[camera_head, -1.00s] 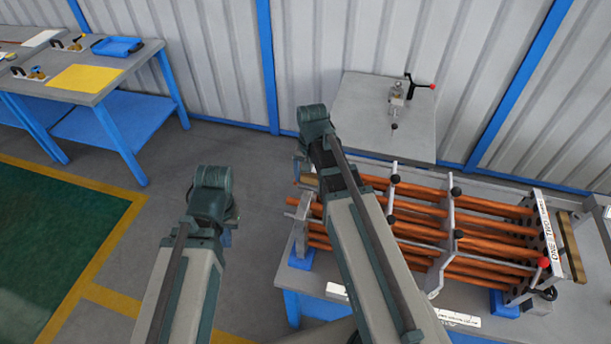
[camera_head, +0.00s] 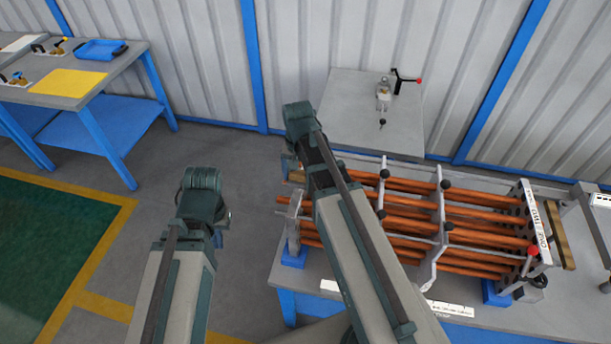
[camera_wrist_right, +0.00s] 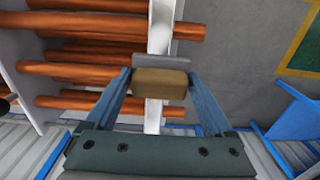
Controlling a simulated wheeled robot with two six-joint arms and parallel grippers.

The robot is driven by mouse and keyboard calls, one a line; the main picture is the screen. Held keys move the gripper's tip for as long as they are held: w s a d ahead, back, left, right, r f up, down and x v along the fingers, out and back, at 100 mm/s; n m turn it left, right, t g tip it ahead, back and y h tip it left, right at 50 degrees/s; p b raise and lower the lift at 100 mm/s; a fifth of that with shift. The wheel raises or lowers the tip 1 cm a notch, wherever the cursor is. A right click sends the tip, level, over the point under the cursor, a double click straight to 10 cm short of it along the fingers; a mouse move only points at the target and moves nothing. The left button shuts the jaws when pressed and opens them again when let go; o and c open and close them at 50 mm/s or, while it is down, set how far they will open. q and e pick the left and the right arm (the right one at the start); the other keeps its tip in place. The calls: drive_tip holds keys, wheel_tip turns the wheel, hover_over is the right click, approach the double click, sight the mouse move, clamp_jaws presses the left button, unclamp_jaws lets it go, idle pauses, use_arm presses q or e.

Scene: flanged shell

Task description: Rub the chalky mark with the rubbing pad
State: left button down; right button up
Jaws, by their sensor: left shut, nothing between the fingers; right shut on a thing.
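The rubbing pad (camera_wrist_right: 160,86), a tan block with a grey backing, is between the fingers of my right gripper (camera_wrist_right: 159,78) in the right wrist view. That gripper is shut on it. Behind the pad in that view stands a pale upright strip (camera_wrist_right: 161,30) beside orange-brown tubes; I cannot tell whether the pad touches it. In the head view my right arm reaches over the left end of the tube bundle (camera_head: 405,225), its fingers mostly hidden by the wrist. My left gripper (camera_head: 219,239) is mostly hidden below its wrist, left of the bundle, over the floor. I cannot make out the chalky mark.
The bundle lies on a bench (camera_head: 455,330) with blue feet and upright rods with black knobs. A second bench (camera_head: 75,90) with a yellow sheet and blue tray is at far left. Open floor lies between.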

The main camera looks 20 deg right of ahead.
drive_tip(key=shift+w+a, duration=0.45)
drive_tip(key=shift+a, duration=0.2)
drive_tip(key=shift+w+d+f, duration=0.1)
drive_tip(key=shift+w+d, duration=0.15)
drive_tip(key=shift+w, duration=0.15)
drive_tip(key=shift+s+d, duration=0.1)
drive_tip(key=shift+s+d, duration=0.55)
drive_tip(key=shift+d, duration=0.3)
drive_tip(key=shift+s+d, duration=0.5)
drive_tip(key=shift+d, duration=0.3)
drive_tip(key=shift+f, duration=0.15)
